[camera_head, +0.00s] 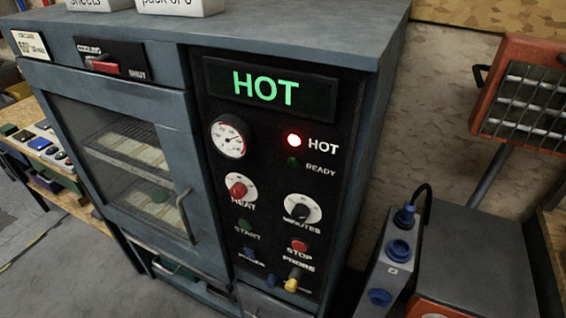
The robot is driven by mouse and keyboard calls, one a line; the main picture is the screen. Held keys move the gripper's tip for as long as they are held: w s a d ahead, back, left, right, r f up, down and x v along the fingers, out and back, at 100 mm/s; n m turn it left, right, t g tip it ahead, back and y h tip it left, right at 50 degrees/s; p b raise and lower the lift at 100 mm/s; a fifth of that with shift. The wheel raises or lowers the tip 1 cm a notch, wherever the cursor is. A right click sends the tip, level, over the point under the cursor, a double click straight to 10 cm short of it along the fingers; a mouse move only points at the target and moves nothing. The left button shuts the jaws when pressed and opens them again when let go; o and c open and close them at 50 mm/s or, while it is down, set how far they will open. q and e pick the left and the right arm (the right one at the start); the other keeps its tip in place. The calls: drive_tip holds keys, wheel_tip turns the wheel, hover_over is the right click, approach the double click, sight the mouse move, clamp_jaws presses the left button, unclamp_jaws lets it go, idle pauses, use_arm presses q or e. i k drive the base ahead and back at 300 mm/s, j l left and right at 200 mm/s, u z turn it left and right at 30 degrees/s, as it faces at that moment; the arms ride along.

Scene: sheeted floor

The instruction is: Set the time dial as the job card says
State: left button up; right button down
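The time dial (300,210), a black knob on a white round face marked MINUTES, sits on the black control panel of a blue-grey oven cabinet. Its pointer setting is too small to read surely. A white card (31,45) with printed text and a large number is on the cabinet's upper left; its text is not clearly legible, and I cannot tell whether it is the job card. A red HEAT knob (238,188) on a white face is left of the time dial. Neither of my grippers is in view.
The display (268,89) reads HOT in green, and the red HOT lamp (294,140) is lit. The glass door (127,158) is shut. A STOP button (299,245) and yellow PROBE plug (293,279) are below the dial. An orange lamp (524,95) stands right.

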sight(301, 212)
drive_tip(key=k+j+u, duration=0.15)
drive_tip(key=j+u, duration=0.15)
drive_tip(key=j, duration=0.15)
drive_tip(key=k+j+u, duration=0.1)
drive_tip(key=j+u, duration=0.15)
drive_tip(key=j, duration=0.25)
drive_tip(key=k+j+u, duration=0.1)
drive_tip(key=j+u, duration=0.2)
drive_tip(key=j, duration=0.2)
drive_tip(key=z, duration=1.35)
